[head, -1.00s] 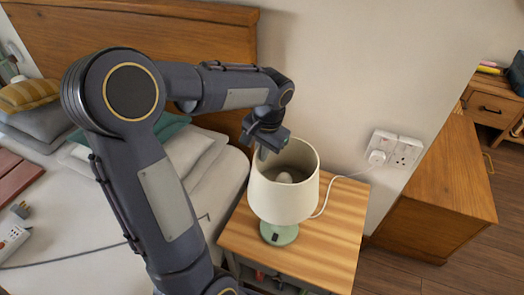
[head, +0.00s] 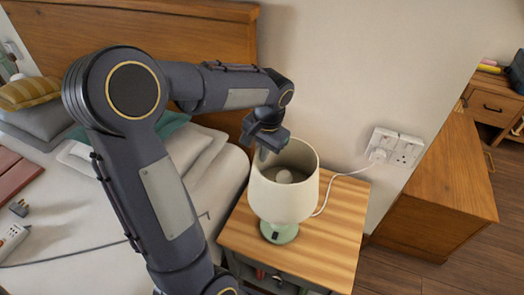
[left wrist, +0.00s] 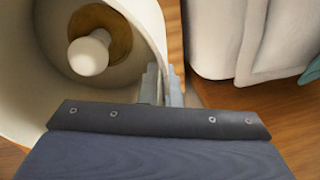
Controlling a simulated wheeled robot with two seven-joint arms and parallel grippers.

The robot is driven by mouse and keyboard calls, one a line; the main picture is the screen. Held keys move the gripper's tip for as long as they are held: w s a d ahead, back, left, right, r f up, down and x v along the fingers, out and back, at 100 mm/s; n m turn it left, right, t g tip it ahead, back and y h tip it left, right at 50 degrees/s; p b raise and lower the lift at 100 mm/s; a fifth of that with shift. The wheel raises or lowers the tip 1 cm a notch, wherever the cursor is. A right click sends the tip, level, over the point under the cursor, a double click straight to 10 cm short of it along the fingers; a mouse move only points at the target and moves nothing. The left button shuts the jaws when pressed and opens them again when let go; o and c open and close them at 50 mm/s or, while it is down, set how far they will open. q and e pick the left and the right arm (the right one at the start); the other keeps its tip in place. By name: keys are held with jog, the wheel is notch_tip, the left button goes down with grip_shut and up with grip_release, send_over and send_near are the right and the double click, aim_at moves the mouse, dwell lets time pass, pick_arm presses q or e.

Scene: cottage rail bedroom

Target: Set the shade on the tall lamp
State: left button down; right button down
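The cream lampshade (head: 284,192) is upright around the top of a lamp with a pale green base (head: 279,233), which stands on the wooden nightstand (head: 335,225). I cannot tell whether the shade rests on the lamp. My left gripper (head: 263,153) is at the shade's upper left rim. In the left wrist view, its fingers (left wrist: 162,88) are on either side of the shade wall (left wrist: 150,30), shut on it, and the bulb (left wrist: 89,53) is inside to the left. My right gripper is not in view.
A white cord runs from the lamp to the wall socket (head: 397,148). The bed (head: 110,235) with pillows lies left of the nightstand, and its wooden headboard (head: 150,40) stands behind. A wooden cabinet (head: 440,190) stands to the right. The nightstand's front right top is clear.

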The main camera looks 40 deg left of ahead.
pick_arm(q)
jog(key=shift+f, duration=0.1)
jog(key=c, duration=1.6)
grip_release()
jog(key=shift+o, duration=0.2)
notch_tip(320, 180, up, 8)
jog(key=d, duration=0.1)
jog(key=shift+p, duration=0.35)
jog(key=shift+f, duration=0.1)
jog(key=s+d+n+t+h+p, duration=0.1)
jog(key=s+d+t+h, duration=0.1)
jog(key=s+d, duration=0.3)
jog(key=s+d+t+h+p, duration=0.1)
jog(key=s+d+t+h, duration=0.2)
jog(key=s, duration=0.9)
jog(key=d, duration=0.2)
jog(key=shift+s+d+f+n+t, duration=0.25)
jog(key=shift+d+f+n+t, duration=0.05)
jog(key=shift+d+f+n, duration=0.1)
